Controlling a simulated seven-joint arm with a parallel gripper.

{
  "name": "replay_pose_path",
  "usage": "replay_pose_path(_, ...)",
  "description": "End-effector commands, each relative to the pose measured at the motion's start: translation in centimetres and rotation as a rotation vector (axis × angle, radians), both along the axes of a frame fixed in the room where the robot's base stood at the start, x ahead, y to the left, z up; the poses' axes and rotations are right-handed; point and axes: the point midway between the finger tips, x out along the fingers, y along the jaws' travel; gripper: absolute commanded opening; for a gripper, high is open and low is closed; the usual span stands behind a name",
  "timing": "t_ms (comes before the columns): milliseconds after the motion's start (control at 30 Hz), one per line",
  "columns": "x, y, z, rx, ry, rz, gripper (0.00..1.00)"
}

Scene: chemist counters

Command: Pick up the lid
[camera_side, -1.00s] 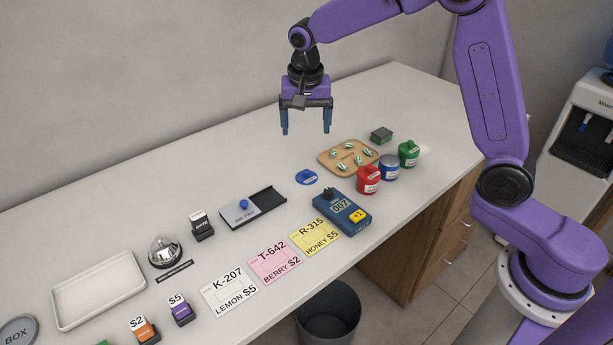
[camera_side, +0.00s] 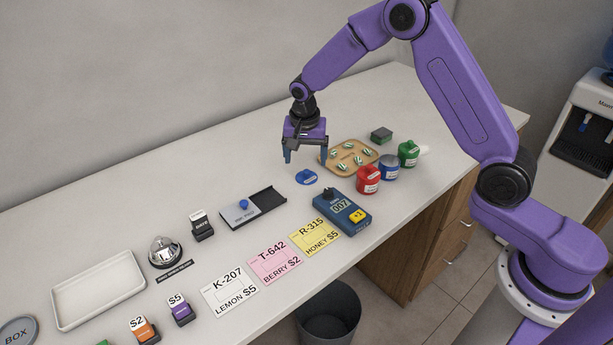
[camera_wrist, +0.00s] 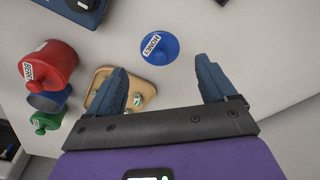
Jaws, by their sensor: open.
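The lid (camera_side: 306,177) is a flat blue disc with a raised grip and a white label. It lies on the counter between the ink pad and the wooden tray. In the wrist view the blue lid (camera_wrist: 159,48) shows a label reading HONEY, just beyond the fingertips and between their lines. My gripper (camera_side: 304,160) is open and empty, pointing down above the lid and apart from it. Its two blue fingers also show in the wrist view (camera_wrist: 164,80).
A wooden tray (camera_side: 325,166) with several striped candies lies right of the lid. A blue counter device (camera_side: 335,212) is in front, and an ink pad (camera_side: 236,213) is at left.

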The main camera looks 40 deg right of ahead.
Motion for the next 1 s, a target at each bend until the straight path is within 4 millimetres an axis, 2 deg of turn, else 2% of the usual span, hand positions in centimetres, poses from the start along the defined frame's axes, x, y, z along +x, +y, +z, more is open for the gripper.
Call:
replay_pose_path(233, 0.3, -0.3, -1.6, -0.001, 0.001, 0.0, 0.84)
replay_pose_path(500, 0.8, -1.0, -5.1, 0.0, 0.002, 0.001, 0.84)
replay_pose_path(833, 1.0, -1.0, -5.7, 0.0, -0.001, 0.001, 0.84)
replay_pose_path(867, 1.0, -1.0, -5.7, 0.0, -0.001, 0.001, 0.78)
replay_pose_path(1000, 0.9, -1.0, -5.7, 0.0, -0.001, 0.001, 0.32)
